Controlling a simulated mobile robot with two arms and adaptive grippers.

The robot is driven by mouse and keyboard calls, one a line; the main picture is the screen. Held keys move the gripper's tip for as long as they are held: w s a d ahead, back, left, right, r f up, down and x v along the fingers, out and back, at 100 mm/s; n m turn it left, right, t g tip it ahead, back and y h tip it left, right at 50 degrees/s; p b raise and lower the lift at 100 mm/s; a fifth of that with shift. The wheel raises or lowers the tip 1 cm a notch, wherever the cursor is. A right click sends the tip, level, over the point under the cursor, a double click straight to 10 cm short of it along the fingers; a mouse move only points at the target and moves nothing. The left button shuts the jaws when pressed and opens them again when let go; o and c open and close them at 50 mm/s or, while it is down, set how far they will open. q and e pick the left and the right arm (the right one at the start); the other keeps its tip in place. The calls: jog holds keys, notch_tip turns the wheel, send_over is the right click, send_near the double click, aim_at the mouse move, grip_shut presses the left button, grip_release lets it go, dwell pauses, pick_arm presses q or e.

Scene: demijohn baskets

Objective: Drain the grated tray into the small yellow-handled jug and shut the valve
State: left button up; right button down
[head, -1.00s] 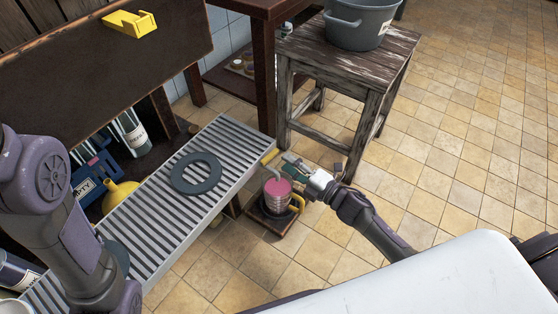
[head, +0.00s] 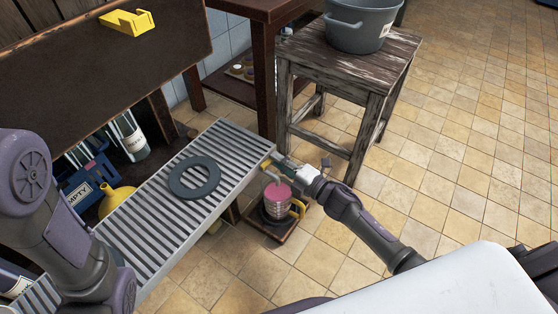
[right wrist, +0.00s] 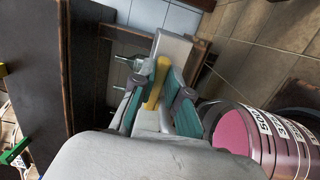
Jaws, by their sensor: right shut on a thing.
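The grated tray (head: 160,205) is a long ribbed metal channel in the head view, with a valve at its far right end. The valve's yellow lever (right wrist: 157,84) shows in the right wrist view between the green-padded fingers of my right gripper (right wrist: 155,95), which is shut on it. In the head view the right gripper (head: 281,165) covers most of the lever. My left gripper is out of view.
A dark ring (head: 194,178) lies on the tray. The jug stands on a low wooden stand (head: 272,232). A worn wooden stool (head: 350,58) with a grey pot (head: 358,30) is behind. A yellow funnel (head: 113,199) is left of the tray. Tiled floor lies open at right.

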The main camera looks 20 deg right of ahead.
jog(key=shift+w+n+g+y, duration=0.35)
jog(key=shift+n+g+y, duration=0.4)
jog(key=shift+y, duration=0.35)
jog(key=c, duration=1.2)
grip_release()
jog(key=shift+o, duration=0.2)
jog(key=shift+s, duration=0.1)
jog(key=v, duration=1.2)
jog(key=shift+a, duration=0.1)
